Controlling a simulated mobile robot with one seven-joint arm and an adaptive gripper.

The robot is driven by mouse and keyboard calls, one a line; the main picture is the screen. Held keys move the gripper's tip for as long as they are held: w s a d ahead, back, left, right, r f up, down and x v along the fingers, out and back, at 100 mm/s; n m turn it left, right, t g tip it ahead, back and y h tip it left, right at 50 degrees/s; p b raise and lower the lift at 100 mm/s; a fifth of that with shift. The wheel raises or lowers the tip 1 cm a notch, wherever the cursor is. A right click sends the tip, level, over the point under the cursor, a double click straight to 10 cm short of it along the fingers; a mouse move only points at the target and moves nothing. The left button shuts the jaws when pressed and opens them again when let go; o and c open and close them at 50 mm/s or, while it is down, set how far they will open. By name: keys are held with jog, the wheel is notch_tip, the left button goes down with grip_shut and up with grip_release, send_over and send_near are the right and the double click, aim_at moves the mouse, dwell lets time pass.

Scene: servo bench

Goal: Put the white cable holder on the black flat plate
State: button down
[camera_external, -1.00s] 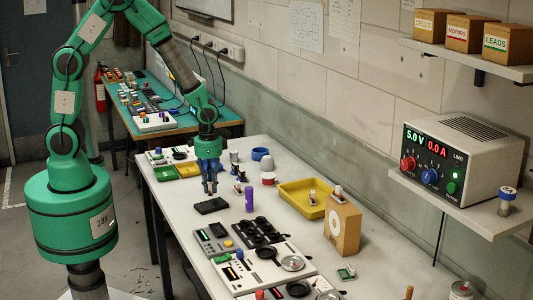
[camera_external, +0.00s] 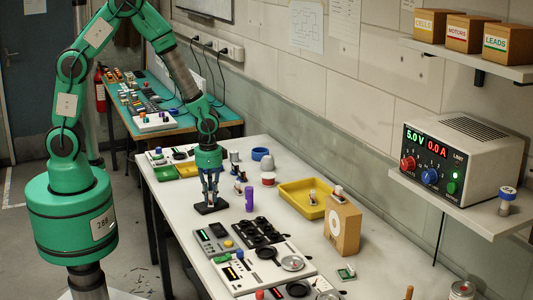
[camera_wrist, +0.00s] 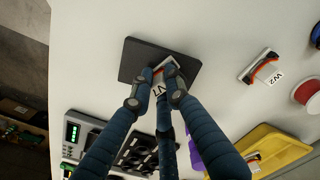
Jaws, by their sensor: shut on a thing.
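The black flat plate (camera_external: 200,209) lies on the white bench; it also shows in the wrist view (camera_wrist: 138,60). My gripper (camera_external: 210,200) is low over the plate. In the wrist view, my gripper (camera_wrist: 163,92) is shut on a white cable holder (camera_wrist: 163,68) with a label and an orange-red strip. The holder is above or on the plate, towards its near right part; I cannot tell whether it touches. The fingers hide part of it. In the external view it is mostly hidden by the fingers.
Another white holder (camera_wrist: 262,68) marked W2 lies on the bench right of the plate. A purple cylinder (camera_external: 249,200), a yellow tray (camera_external: 290,199) and dark-topped devices (camera_external: 262,233) stand nearby. The bench left of the plate is clear.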

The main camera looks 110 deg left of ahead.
aim_at(210, 192)
jog(key=c, duration=1.7)
grip_release()
notch_tip(210, 192, up, 12)
jog(key=shift+r+p, duration=0.1)
jog(key=shift+p, duration=0.95)
